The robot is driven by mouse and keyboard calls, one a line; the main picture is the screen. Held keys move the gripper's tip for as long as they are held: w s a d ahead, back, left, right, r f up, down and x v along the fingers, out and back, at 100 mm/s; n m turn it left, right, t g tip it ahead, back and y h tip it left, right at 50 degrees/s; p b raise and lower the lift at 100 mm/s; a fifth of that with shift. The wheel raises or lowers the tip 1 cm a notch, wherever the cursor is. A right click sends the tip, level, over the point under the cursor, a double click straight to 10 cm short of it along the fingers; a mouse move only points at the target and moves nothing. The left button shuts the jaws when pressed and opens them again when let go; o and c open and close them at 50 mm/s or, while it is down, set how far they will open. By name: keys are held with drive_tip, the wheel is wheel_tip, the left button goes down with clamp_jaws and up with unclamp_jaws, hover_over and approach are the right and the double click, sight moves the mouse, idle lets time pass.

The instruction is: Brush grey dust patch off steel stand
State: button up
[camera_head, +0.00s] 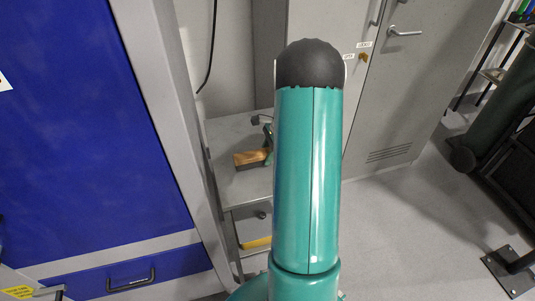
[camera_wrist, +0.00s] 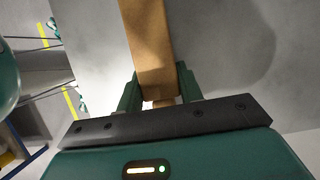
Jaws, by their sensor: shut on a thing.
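The steel stand (camera_head: 240,185) is a grey metal table left of my arm in the head view. Its bare grey top (camera_wrist: 215,50) fills much of the wrist view. A wooden brush (camera_head: 252,158) is at the stand top; in the wrist view its brown wooden body (camera_wrist: 146,35) runs away from my gripper. My gripper (camera_wrist: 158,72) is shut on the brush, one green finger on each side. Its bristles are mostly hidden. A faint darker rounded area shows on the top in the wrist view; I cannot tell whether it is dust or shadow.
A large blue panel (camera_head: 85,110) stands close on the left. Grey cabinets (camera_head: 400,90) are behind the stand. The lower shelf of the stand holds something yellow (camera_head: 257,243). Open floor (camera_head: 400,230) lies to the right, with dark equipment at the far right.

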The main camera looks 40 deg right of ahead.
wheel_tip(320, 180, up, 3)
drive_tip(key=shift+d+f, duration=0.1)
drive_tip(key=shift+f, duration=0.1)
drive_tip(key=shift+r, duration=2.5)
